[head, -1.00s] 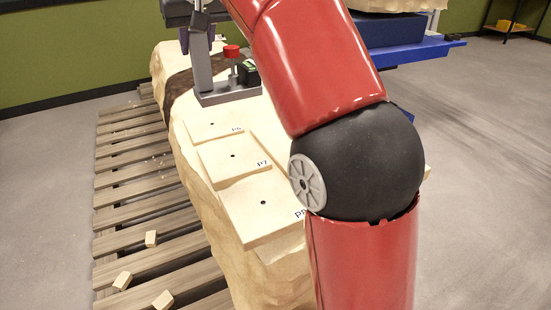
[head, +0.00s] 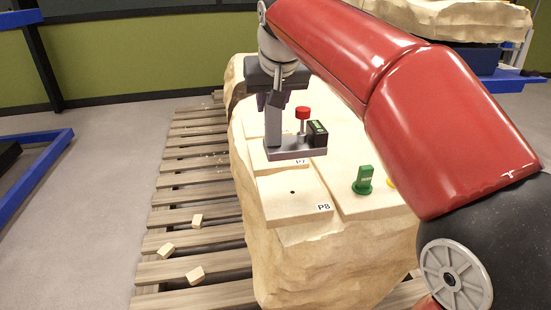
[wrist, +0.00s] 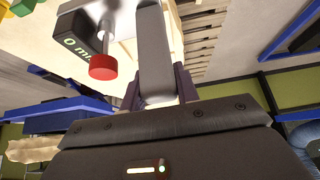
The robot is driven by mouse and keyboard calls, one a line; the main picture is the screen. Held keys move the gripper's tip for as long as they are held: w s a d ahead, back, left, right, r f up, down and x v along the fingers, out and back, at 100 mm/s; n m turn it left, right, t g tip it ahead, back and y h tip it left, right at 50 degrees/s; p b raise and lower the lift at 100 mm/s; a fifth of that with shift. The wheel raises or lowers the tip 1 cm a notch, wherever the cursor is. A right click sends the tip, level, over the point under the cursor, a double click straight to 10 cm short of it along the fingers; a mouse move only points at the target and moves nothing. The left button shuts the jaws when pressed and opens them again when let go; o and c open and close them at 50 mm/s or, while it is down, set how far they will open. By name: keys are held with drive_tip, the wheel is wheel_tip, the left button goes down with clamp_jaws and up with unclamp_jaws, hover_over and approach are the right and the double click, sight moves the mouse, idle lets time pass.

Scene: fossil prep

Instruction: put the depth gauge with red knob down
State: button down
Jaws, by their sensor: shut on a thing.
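The depth gauge (head: 290,146) has a grey base and post, a red knob (head: 303,113) and a black box with a green display. My gripper (head: 272,98) is shut on its grey post, which shows between the fingers in the wrist view (wrist: 154,60). In the head view the gauge is upright over the pale block's plate marked P7 (head: 283,167). I cannot tell whether its base touches the plate. The plate's hole is hidden behind the base. In the wrist view the red knob (wrist: 103,67) and the display box stand beside the post.
The plate marked P8 (head: 293,207) lies nearer, with its hole bare. A green gauge (head: 364,181) stands on the block to the right, with a yellow thing (head: 390,183) half hidden by my arm. A slatted pallet (head: 190,225) with small wood blocks lies below.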

sight(274, 145)
wheel_tip(274, 145, down, 11)
drive_tip(key=shift+f+b, duration=0.2)
drive_tip(key=shift+b, duration=0.7)
drive_tip(key=shift+f, duration=0.2)
drive_tip(key=c, duration=1)
unclamp_jaws()
drive_tip(key=shift+c, duration=0.2)
